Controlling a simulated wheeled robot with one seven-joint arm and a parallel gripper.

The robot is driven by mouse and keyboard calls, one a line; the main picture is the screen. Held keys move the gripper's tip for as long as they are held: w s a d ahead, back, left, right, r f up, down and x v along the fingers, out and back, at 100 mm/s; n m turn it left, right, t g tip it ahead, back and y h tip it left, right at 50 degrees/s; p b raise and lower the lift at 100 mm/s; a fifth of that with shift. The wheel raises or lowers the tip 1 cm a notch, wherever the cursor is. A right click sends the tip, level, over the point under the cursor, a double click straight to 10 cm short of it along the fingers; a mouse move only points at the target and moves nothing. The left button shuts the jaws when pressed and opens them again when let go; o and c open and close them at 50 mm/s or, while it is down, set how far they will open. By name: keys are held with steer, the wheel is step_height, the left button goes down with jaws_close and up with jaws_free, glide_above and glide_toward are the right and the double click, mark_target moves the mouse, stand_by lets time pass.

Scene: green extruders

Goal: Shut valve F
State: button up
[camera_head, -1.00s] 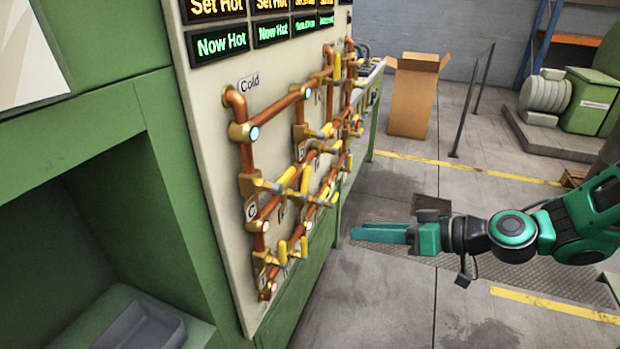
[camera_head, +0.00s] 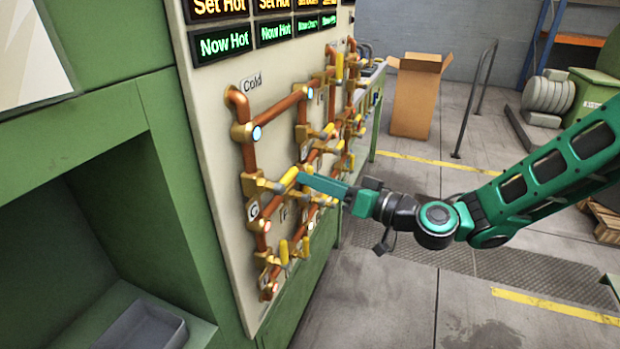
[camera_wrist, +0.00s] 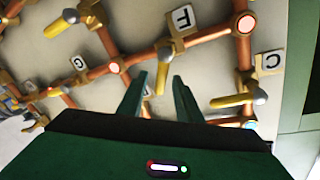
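The F label (camera_wrist: 182,20) shows upside down in the wrist view, beside a copper pipe. Close to it is a valve with a grey metal knob and a yellow handle (camera_wrist: 160,78), set across the pipe. My gripper (camera_wrist: 160,80) is open, its two green fingers apart on either side of this handle, with gaps showing. I cannot tell how deep the fingers reach around it. In the head view my gripper (camera_head: 304,178) is at the pipe panel, its fingertips overlapping the middle valves. The F label (camera_head: 285,215) is small there, and valve F's handle is hard to pick out.
In the wrist view the C label (camera_wrist: 269,63) and its yellow handle (camera_wrist: 230,100) are to the right, and the G label (camera_wrist: 78,63) is to the left. Copper pipes surround my fingers. A cardboard box (camera_head: 416,100) stands on the floor behind, beside open floor.

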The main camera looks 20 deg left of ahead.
steer(key=shift+x, duration=1.15)
jaws_close()
